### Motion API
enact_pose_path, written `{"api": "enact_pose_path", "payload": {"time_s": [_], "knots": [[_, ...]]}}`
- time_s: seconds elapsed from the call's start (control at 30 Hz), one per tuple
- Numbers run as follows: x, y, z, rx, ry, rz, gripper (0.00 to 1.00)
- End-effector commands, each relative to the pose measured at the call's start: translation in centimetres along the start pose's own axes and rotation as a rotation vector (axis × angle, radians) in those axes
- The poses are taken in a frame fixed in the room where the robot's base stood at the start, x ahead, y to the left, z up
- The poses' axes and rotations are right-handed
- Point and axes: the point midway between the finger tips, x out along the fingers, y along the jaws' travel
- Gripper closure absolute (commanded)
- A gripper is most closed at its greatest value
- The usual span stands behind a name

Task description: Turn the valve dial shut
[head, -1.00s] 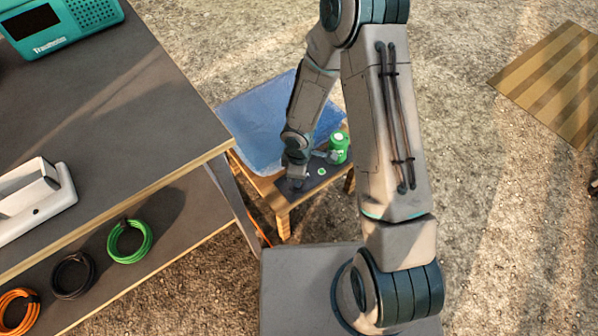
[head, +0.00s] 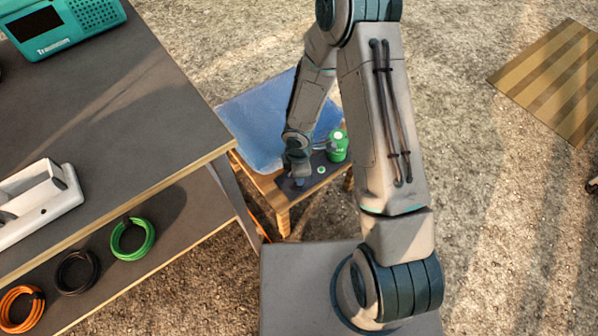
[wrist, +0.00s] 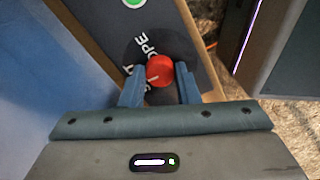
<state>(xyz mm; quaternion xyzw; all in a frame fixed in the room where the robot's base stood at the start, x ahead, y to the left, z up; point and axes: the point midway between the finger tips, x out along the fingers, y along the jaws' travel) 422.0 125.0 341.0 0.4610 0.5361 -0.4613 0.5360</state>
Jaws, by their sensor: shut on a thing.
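The red valve dial (wrist: 160,71) sits on a dark round plate with white lettering; "OPE" and a "T" can be read, the rest is hidden. My gripper (wrist: 159,88) is over it, one blue finger on each side, shut on the dial. In the head view my gripper (head: 298,182) points down at the dark panel (head: 318,160) on a small wooden stand, and the dial is hidden by it.
A green canister (head: 338,147) and a green round spot (head: 321,170) are close to my gripper on the stand. A blue translucent bin (head: 255,120) is behind. The grey workbench (head: 110,110) with a teal radio (head: 62,25) is at left.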

Motion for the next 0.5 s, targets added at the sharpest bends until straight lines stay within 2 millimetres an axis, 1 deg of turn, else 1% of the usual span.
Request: {"api": "enact_pose_path", "payload": {"time_s": [0.13,0.17,0.2,0.23,0.5], "knots": [[-0.02,0.13,0.09,0.003,-0.001,0.002,0.94],[-0.02,0.14,0.09,0.003,-0.001,0.002,0.66],[-0.02,0.13,0.09,0.003,-0.001,0.002,0.55],[-0.02,0.12,0.09,0.003,-0.001,0.002,0.50],[-0.08,0.05,-0.02,0.001,0.000,0.001,0.50]]}}
